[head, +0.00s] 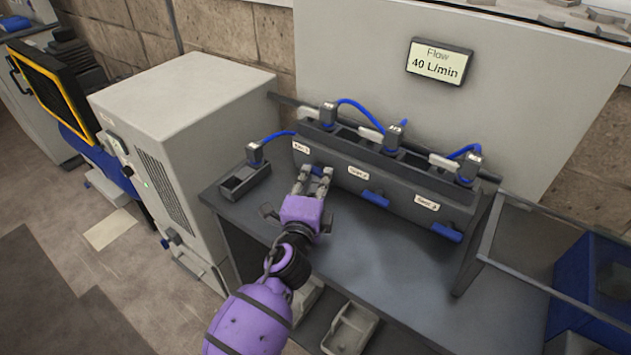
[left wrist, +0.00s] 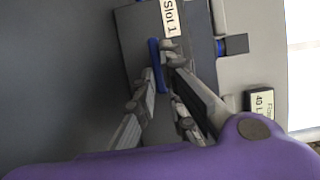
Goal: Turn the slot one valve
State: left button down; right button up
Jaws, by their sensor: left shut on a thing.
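The slot one valve is a blue handle (left wrist: 154,52) just below the "Slot 1" label (left wrist: 171,17) in the left wrist view. My left gripper (head: 316,174) reaches the front of the grey manifold block (head: 403,191) under its leftmost label in the head view. In the left wrist view its fingers (left wrist: 160,75) are closed on the blue handle, one on each side. The fingers hide most of this handle in the head view. My right gripper is not in view.
Blue handles for slot two (head: 375,198) and slot three (head: 446,232) sit to the right. A display (head: 440,62) reads Flow 40 L/min. Plugs with blue hoses stand along the block's top. A small grey holder (head: 244,180) is at left; the bench front (head: 390,270) is clear.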

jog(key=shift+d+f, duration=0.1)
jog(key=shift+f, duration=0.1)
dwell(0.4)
pick_arm(q)
jog(key=c, duration=1.8)
grip_release()
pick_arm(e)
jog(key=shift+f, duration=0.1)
pick_arm(q)
jog(key=v, duration=1.2)
jog(key=shift+a, duration=0.1)
jog(key=shift+s+f, duration=0.1)
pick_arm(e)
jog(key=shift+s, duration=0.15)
